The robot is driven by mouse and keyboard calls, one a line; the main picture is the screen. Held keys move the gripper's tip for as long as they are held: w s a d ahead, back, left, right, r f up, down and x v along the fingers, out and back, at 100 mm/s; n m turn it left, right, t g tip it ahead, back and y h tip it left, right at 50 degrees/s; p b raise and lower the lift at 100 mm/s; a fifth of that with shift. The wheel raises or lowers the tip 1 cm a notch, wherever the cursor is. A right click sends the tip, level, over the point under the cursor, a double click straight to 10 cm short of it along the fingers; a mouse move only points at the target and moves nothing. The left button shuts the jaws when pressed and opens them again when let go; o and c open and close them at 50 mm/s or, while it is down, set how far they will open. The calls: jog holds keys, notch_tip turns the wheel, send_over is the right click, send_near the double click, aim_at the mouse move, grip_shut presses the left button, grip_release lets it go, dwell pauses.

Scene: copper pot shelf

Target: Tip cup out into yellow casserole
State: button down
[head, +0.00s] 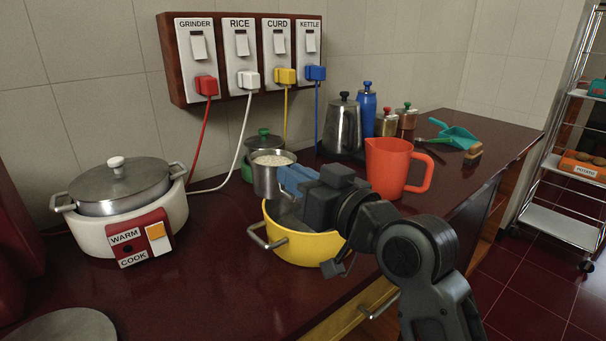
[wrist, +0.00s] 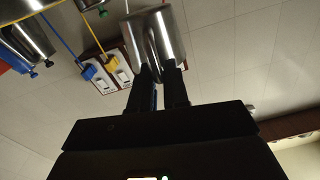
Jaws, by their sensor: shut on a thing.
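A steel cup (head: 272,176) filled with pale grains stands upright above the far left part of the yellow casserole (head: 300,248). My gripper (head: 292,180) is shut on the cup from its right side. In the wrist view my gripper (wrist: 160,85) has its two dark fingers against the shiny cup (wrist: 155,40). The casserole sits on the dark red counter, with a metal handle at its left. My arm hides part of its right side and much of its inside.
A white rice cooker (head: 120,205) with a lid stands at the left. An orange jug (head: 390,168) stands close behind my wrist at the right. A steel kettle (head: 343,127) and a green lidded pot (head: 263,142) are behind. Counter left of the casserole is clear.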

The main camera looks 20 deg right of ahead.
jog(key=w+d+f+m+h+p, duration=0.1)
jog(key=m+p, duration=0.5)
jog(key=m, duration=0.6)
jog(key=w+d+f+m+t+p, duration=0.1)
jog(key=d+f+m+p, duration=0.2)
jog(key=d+m+p, duration=0.3)
jog(key=shift+d+m+h+p, duration=0.15)
jog(key=shift+m+h+p, duration=0.25)
jog(key=shift+m, duration=2.5)
jog(key=shift+f, duration=0.15)
dwell(1.2)
